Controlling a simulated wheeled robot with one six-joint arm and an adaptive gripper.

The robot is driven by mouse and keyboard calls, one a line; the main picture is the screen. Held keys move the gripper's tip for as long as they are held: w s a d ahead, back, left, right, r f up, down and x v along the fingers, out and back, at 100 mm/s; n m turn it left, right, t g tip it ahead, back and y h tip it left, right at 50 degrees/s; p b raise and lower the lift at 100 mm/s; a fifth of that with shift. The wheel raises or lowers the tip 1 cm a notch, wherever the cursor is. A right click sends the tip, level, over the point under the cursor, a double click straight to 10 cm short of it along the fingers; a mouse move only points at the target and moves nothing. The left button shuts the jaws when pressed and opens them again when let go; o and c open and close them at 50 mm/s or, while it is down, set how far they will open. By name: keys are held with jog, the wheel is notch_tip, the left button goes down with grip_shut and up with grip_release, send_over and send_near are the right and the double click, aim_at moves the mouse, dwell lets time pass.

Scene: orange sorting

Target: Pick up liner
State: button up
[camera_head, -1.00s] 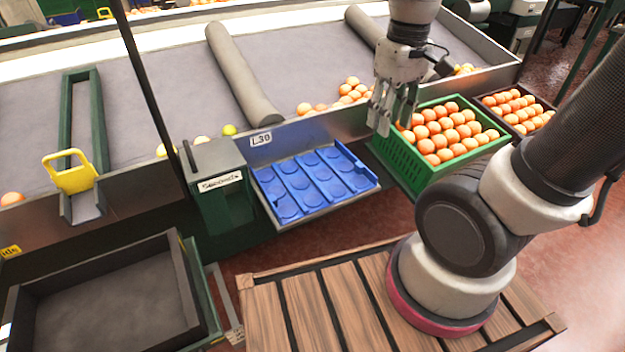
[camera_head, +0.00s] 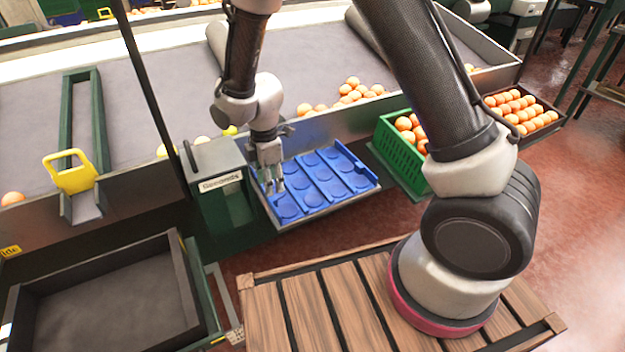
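The blue liner (camera_head: 316,181) with round recesses lies on a tilted metal shelf on the front of the conveyor. Raised ridges run across it, and I cannot tell whether it is one sheet or a stack. My gripper (camera_head: 274,190) points down at the left part of the liner, with its fingertips over or close to the left recesses. I cannot tell whether they touch it. The fingers are small and seen at an angle, so their opening is unclear. The liner looks flat in its place on the shelf.
A green crate of oranges (camera_head: 400,158) stands right of the shelf, partly behind my arm. A dark crate of oranges (camera_head: 548,128) is farther right. A green bin labelled "Seconds" (camera_head: 222,205) adjoins the liner's left side. An empty dark tray (camera_head: 105,300) is at lower left.

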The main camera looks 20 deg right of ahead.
aim_at(272, 197)
jog(key=f, duration=0.7)
jog(key=shift+w+f, duration=0.35)
jog(key=shift+w, duration=0.05)
grip_shut()
